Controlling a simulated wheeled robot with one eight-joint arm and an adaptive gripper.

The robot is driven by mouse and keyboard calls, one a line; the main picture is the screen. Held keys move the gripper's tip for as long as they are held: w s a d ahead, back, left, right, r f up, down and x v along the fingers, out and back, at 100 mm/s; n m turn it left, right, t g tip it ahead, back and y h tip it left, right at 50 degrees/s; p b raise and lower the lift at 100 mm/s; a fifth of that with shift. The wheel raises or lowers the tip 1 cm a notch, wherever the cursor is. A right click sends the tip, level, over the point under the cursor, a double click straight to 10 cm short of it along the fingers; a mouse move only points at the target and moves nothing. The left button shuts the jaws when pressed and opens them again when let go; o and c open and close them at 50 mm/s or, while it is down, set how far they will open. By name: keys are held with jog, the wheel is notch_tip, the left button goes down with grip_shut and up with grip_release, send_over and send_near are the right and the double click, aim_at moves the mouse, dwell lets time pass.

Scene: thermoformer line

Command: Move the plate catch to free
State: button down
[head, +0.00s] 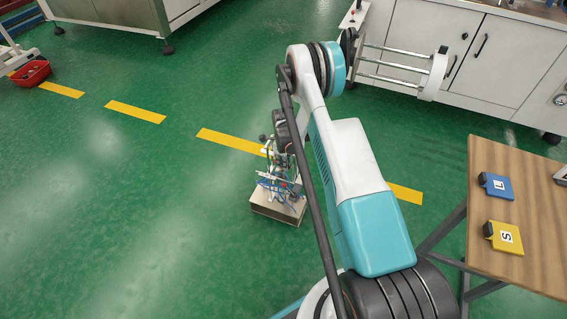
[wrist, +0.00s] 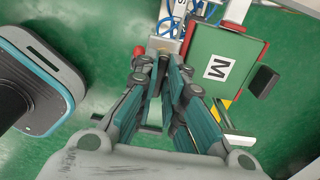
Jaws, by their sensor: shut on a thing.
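In the wrist view, my gripper (wrist: 163,66) has its two fingers close together at the top centre, shut on a small part that they mostly hide, which I take to be the plate catch. A red ball knob (wrist: 139,50) shows just left of the fingertips. A green plate (wrist: 245,48) marked M, with a black grip (wrist: 265,81) on its edge, lies right of the fingers. In the head view, my gripper is too small and mixed with the fixture to make out clearly.
A small fixture with blue tubes stands on a pale box (head: 278,207) on the green floor. A wooden table (head: 545,200) at the right holds a blue plate L (head: 497,187) and a yellow plate S (head: 504,236). White machine cabinets (head: 500,65) stand behind. Open floor lies left.

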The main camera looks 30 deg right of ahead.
jog(key=c, duration=2)
grip_release()
jog(key=shift+o, duration=0.2)
notch_tip(320, 180, up, 12)
